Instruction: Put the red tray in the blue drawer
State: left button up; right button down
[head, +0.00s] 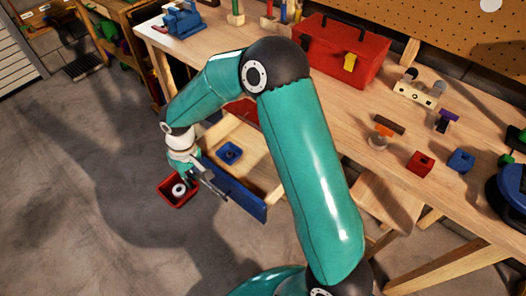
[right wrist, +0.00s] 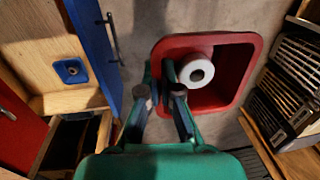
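The red tray (head: 168,200) is an open box with a white ring-shaped item (head: 179,190) in it. It also shows in the right wrist view (right wrist: 230,104). My right gripper (head: 184,177) has its fingers (right wrist: 166,84) closed on the tray's near wall, one on each side. The tray hangs just outside the blue drawer (head: 241,196), in front of its face. The drawer is pulled open, with a wooden inside and a dark handle (right wrist: 114,38). A small blue block with a hole (head: 229,153) lies inside it. My left gripper does not show.
The wooden workbench (head: 300,110) carries a red toolbox (head: 343,52), a blue vise (head: 183,20), a red block (head: 420,162) and a blue block (head: 461,161). A red drawer (right wrist: 18,120) is beside the blue one. Bare floor lies left of the drawer.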

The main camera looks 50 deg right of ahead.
aim_at(260, 179)
jog(key=z, duration=0.15)
jog(key=i, duration=0.55)
jog(key=z, duration=0.5)
jog(key=k, duration=0.8)
jog(key=z, duration=0.25)
jog(key=i, duration=0.8)
jog(key=u, duration=0.1)
